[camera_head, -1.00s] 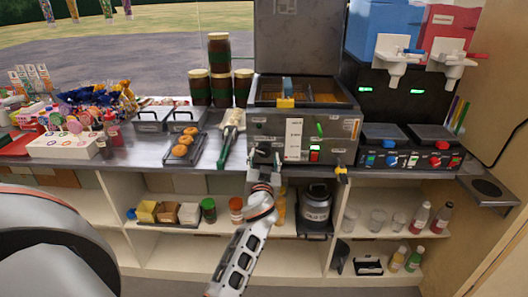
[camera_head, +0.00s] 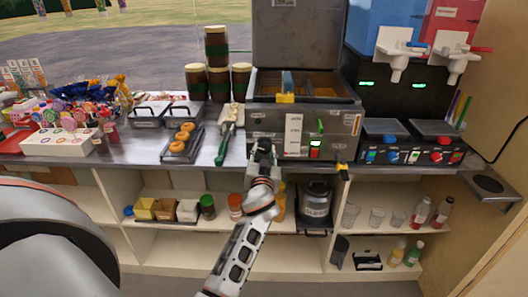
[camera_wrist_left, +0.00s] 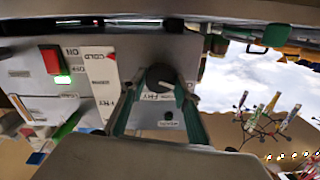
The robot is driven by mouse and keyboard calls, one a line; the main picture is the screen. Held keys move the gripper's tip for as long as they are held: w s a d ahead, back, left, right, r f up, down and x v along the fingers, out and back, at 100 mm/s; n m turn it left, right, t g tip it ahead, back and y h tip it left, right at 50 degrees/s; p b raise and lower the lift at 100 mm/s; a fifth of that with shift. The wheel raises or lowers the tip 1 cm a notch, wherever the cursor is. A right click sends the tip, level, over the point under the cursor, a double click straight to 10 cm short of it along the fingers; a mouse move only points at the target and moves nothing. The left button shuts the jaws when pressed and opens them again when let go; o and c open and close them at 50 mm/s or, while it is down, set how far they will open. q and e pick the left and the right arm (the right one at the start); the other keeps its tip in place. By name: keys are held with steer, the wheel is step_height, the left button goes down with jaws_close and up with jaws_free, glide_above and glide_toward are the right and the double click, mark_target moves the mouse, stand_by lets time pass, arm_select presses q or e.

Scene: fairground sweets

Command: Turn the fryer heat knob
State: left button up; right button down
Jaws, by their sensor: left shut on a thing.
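The fryer (camera_head: 338,129) is a steel box with its lid up, standing on the counter. Its heat knob (camera_wrist_left: 161,78) is round and dark with a pale pointer line, and sits on the front panel in the left wrist view. My left gripper (camera_wrist_left: 160,100) is shut on the knob, with one green-edged finger on each side. In the head view the left gripper (camera_head: 263,152) is at the lower left of the fryer front and hides the knob. My right gripper is not in view.
A lit green and red switch (camera_head: 315,150) is right of the knob in the head view. A tray of doughnuts (camera_head: 172,155) and green-handled tongs (camera_head: 224,146) lie left of the fryer. Shelves with jars are below the counter.

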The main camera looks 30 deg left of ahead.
arm_select(q)
steer(key=shift+m, duration=0.3)
steer(key=m, duration=0.3)
steer(key=m+p, duration=0.1)
steer(key=m, duration=0.3)
steer(key=shift+r+m, duration=0.1)
steer(key=shift+m, duration=0.3)
steer(key=m+p, duration=0.1)
steer(key=m, duration=0.4)
steer(key=shift+p, duration=0.35)
steer(key=shift+m+p, duration=0.65)
steer(key=shift+m, duration=1.45)
steer(key=o, duration=1.1)
steer(key=shift+w, duration=0.1)
